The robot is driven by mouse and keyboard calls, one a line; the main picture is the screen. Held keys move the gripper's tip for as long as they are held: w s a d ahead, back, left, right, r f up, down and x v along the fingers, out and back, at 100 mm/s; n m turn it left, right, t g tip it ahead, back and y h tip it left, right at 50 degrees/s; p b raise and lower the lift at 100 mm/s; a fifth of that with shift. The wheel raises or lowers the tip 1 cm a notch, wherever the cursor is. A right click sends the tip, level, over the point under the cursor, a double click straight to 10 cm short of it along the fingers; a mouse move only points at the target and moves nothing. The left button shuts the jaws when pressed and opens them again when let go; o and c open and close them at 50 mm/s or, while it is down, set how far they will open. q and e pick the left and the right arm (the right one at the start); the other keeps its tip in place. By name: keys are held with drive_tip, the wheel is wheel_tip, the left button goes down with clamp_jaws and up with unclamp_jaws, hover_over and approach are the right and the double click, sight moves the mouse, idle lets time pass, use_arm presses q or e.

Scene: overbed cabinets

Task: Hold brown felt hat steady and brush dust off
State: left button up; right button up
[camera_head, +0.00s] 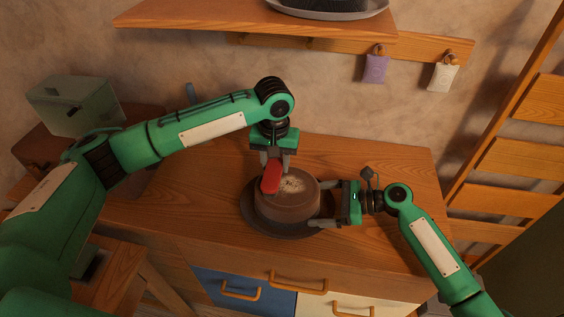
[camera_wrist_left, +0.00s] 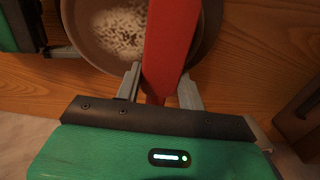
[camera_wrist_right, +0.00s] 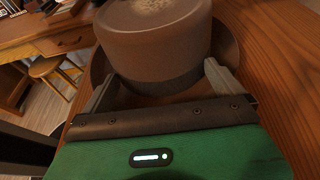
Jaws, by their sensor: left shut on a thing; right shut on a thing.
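The brown felt hat (camera_head: 288,208) sits upright on its dark brim on the wooden cabinet top. A pale dusty patch (camera_head: 292,184) lies on its crown; the patch also shows in the left wrist view (camera_wrist_left: 118,30). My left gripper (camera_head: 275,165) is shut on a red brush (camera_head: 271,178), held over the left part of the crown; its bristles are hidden. The red brush crosses the left wrist view (camera_wrist_left: 168,45). My right gripper (camera_head: 328,206) is shut on the right side of the hat; in the right wrist view its fingers straddle the hat's side (camera_wrist_right: 155,55).
A purple sachet (camera_head: 375,68) and a white sachet (camera_head: 443,76) hang from the rail. A ladder (camera_head: 515,160) stands at right, a green box (camera_head: 75,103) at left.

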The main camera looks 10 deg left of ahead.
sight(306, 179)
use_arm(q)
drive_tip(key=d, duration=0.8)
drive_tip(key=shift+s+d+f, duration=0.1)
drive_tip(key=shift+s, duration=0.25)
drive_tip(key=shift+s+a, duration=0.2)
drive_tip(key=shift+a, duration=0.45)
drive_tip(key=shift+s+a, duration=0.15)
drive_tip(key=shift+a, duration=3.45)
drive_tip(key=shift+d, duration=4.25)
wheel_tip(306, 179, up, 8)
